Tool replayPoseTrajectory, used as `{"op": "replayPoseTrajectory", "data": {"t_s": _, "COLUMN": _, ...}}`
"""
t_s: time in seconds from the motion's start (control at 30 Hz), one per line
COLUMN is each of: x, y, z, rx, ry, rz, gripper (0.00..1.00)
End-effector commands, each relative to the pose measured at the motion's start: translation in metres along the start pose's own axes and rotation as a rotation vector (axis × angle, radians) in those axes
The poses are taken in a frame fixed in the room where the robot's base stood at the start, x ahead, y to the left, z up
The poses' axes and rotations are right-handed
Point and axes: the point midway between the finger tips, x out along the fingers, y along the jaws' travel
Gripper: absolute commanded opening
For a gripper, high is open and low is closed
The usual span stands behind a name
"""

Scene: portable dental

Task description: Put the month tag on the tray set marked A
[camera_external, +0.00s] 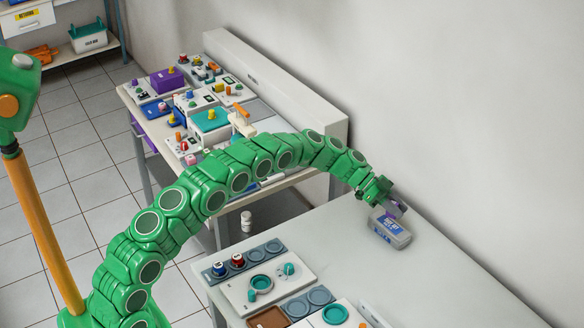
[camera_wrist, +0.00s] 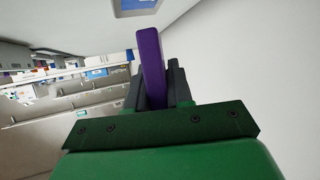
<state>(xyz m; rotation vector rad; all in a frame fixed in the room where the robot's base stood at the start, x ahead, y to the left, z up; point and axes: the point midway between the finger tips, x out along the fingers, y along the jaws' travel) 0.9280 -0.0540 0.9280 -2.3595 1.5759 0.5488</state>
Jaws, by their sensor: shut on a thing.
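My gripper (camera_external: 377,191) is at the end of the green arm, over the right-hand table. In the wrist view my gripper (camera_wrist: 153,85) is shut on a flat purple bar (camera_wrist: 150,55), which appears to be the month tag. The tag (camera_external: 397,207) shows partly beyond the gripper, close above a grey case (camera_external: 402,240) with a blue label, likely a tray set. The label's letters are too small to read surely, so I cannot tell if it is marked A. The case's blue label (camera_wrist: 138,4) also shows beyond the tag's end. I cannot tell whether tag and case touch.
The right-hand table (camera_external: 440,290) is clear around the grey case. Its front left holds a white panel (camera_external: 240,300) with teal parts and round recesses. A second, crowded table (camera_external: 290,178) stands behind the arm. A wall (camera_external: 480,130) runs close along the table's right side.

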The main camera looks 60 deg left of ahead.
Motion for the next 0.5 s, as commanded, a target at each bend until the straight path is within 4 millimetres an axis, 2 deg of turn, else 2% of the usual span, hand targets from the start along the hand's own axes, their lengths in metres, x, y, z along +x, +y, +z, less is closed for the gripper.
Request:
{"op": "replayPoseTrajectory", "data": {"t_s": 0.07, "x": 0.004, "y": -0.003, "z": 0.003, "rx": 0.001, "ry": 0.0, "rz": 0.0, "gripper": 0.0}}
{"op": "replayPoseTrajectory", "data": {"t_s": 0.23, "x": 0.014, "y": -0.003, "z": 0.027, "rx": -0.003, "ry": 0.0, "rz": 0.001, "gripper": 0.0}}
{"op": "replayPoseTrajectory", "data": {"t_s": 0.5, "x": 0.016, "y": -0.003, "z": 0.03, "rx": 0.0, "ry": 0.0, "rz": 0.0, "gripper": 0.0}}
